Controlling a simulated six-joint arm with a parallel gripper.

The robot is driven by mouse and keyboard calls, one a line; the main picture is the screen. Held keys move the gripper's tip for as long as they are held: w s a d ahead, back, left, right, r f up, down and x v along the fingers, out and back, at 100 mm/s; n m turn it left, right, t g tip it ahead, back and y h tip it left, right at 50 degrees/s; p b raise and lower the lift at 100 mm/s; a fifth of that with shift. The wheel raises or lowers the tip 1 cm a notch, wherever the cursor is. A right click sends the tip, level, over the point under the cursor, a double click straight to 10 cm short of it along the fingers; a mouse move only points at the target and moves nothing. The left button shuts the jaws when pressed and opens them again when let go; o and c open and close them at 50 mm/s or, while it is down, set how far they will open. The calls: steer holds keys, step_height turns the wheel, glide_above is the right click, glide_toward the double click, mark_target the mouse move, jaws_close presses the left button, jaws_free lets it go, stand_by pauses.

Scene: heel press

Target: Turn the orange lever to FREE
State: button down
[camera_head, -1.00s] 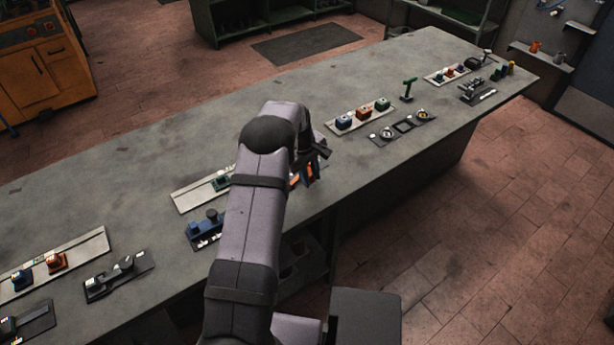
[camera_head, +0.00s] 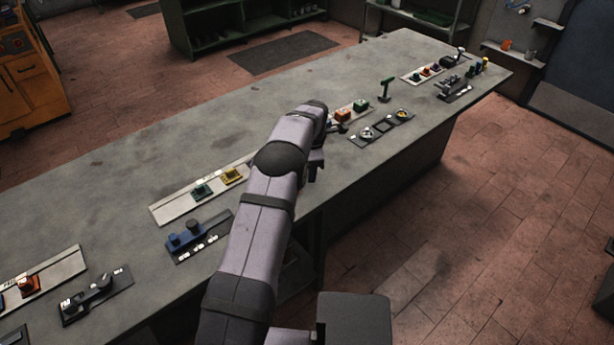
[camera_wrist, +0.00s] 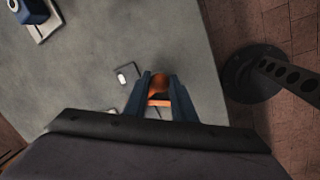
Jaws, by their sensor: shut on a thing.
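In the wrist view, an orange piece (camera_wrist: 158,84), which looks like the orange lever, shows between the two dark blue fingers of my gripper (camera_wrist: 158,92). The fingers are shut on it, and it sits close to the bench edge. A dark plate with a white label (camera_wrist: 125,76) lies just left of the fingers; I cannot read the label. In the head view, my gripper (camera_head: 314,170) is mostly behind my arm, over the front part of the grey bench (camera_head: 130,165). The lever is hidden there, and its angle cannot be told.
A blue block (camera_wrist: 27,12) on a pale strip shows in the wrist view. In the head view, a dark plate with dials (camera_head: 381,127) and orange and green blocks (camera_head: 350,110) lie right of my gripper. A blue device (camera_head: 188,237) is on the left. The bench's back is clear.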

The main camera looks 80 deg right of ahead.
steer(key=shift+s+d+n, duration=0.2)
steer(key=shift+d+n, duration=0.55)
steer(key=shift+n, duration=0.25)
steer(key=shift+d+r+n+t, duration=0.1)
steer(key=shift+d+n+t, duration=0.25)
steer(key=shift+n, duration=0.35)
steer(key=c, duration=1.5)
jaws_free()
steer(key=shift+b+v, duration=0.5)
steer(key=shift+v, duration=0.35)
steer(key=shift+b+v, duration=0.5)
steer(key=shift+v, duration=2.25)
steer(key=shift+d, duration=0.1)
